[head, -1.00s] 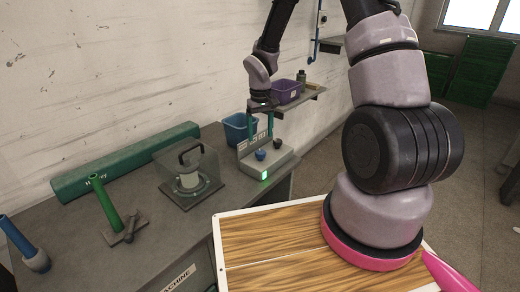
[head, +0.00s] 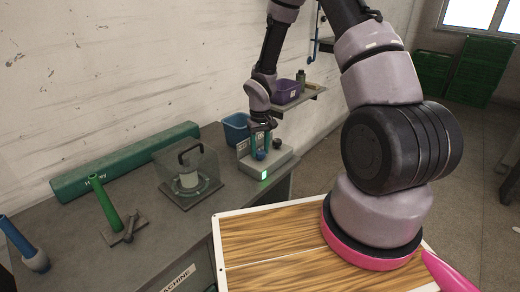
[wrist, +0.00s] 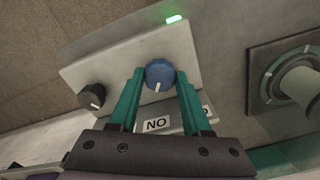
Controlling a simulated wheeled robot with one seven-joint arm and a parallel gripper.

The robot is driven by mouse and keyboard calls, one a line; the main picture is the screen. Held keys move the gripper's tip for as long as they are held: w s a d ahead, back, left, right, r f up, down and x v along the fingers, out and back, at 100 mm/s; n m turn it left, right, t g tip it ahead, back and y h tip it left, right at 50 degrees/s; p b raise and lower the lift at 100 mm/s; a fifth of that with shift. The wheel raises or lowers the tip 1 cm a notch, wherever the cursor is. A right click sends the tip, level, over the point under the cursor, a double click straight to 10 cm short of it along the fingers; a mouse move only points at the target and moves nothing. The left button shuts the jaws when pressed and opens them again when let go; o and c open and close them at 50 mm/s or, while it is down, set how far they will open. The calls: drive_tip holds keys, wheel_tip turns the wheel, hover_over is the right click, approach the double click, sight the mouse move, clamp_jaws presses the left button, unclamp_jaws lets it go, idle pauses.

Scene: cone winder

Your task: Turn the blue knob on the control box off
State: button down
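The grey control box (head: 283,158) stands at the right end of the bench, with a lit green lamp (head: 264,175). In the wrist view its blue knob (wrist: 160,73) has a white mark pointing down the picture, towards a label reading "NO". A second label is mostly hidden by a finger. My gripper (wrist: 161,72) is open, its two teal fingertips on either side of the blue knob with very little gap. I cannot tell whether they touch it. In the head view my gripper (head: 261,143) points down over the box, just above the blue knob (head: 260,155).
A black knob (wrist: 91,96) sits beside the blue one on the box. A blue bin (head: 236,128) stands behind the box. A clear-covered unit (head: 187,175) and a green case (head: 125,165) are to the left. A shelf with a purple bin (head: 286,91) is behind.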

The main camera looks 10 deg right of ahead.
drive_tip(key=shift+n, duration=0.4)
drive_tip(key=n, duration=0.5)
drive_tip(key=shift+n, duration=0.4)
drive_tip(key=n, duration=0.3)
drive_tip(key=shift+n, duration=2.1)
drive_tip(key=shift+c, duration=1.8)
unclamp_jaws()
drive_tip(key=shift+r, duration=0.1)
